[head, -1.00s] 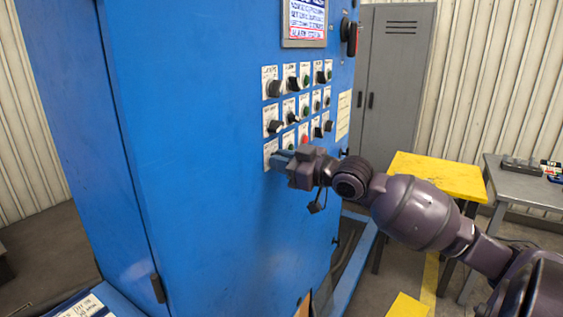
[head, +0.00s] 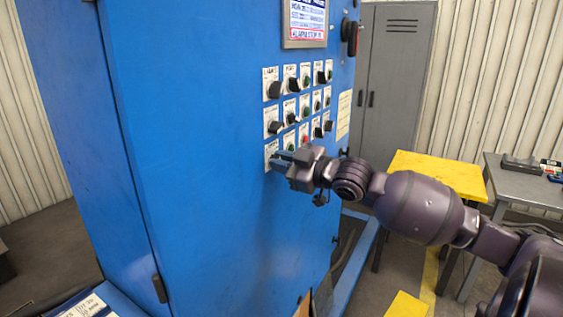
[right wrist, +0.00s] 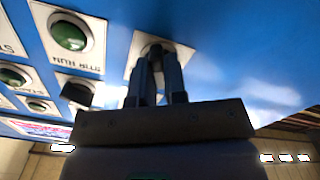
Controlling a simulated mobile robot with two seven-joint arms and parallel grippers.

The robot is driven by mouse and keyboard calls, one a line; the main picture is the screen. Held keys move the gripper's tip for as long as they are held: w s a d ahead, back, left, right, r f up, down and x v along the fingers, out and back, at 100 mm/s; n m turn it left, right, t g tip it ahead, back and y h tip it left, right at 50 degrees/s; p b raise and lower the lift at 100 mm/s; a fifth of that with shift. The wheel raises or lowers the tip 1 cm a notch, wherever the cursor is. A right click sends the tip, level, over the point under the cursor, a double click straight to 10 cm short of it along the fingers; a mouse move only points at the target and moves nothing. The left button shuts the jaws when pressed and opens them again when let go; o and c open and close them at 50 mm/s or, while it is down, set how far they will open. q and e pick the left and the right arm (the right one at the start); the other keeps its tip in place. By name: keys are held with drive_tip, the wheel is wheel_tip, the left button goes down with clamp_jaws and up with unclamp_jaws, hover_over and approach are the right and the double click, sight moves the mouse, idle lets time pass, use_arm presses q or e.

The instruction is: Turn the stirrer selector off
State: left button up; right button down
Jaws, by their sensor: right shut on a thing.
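The stirrer selector (right wrist: 152,50) is a dark knob on a white label plate at the bottom left of the switch panel. Its plate (head: 271,149) shows in the head view, but the knob there is hidden by the fingers. My right gripper (head: 280,160) reaches in from the right and is shut on this knob. In the right wrist view its two fingers (right wrist: 155,77) lie on either side of the knob, close to the plate. They cover much of the knob, so its pointing direction cannot be read. My left gripper is not in view.
A green button (right wrist: 68,35) marked "STIR RUN" sits beside the selector. Several other knobs and buttons fill the blue cabinet (head: 200,180) panel close above. A yellow table (head: 440,172) and a grey locker (head: 395,90) stand to the right.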

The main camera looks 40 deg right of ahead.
drive_tip(key=c, duration=1.2)
unclamp_jaws()
drive_tip(key=shift+o, duration=0.2)
drive_tip(key=shift+s, duration=0.15)
drive_tip(key=v, duration=1)
drive_tip(key=shift+s+b, duration=0.25)
drive_tip(key=shift+b, duration=0.05)
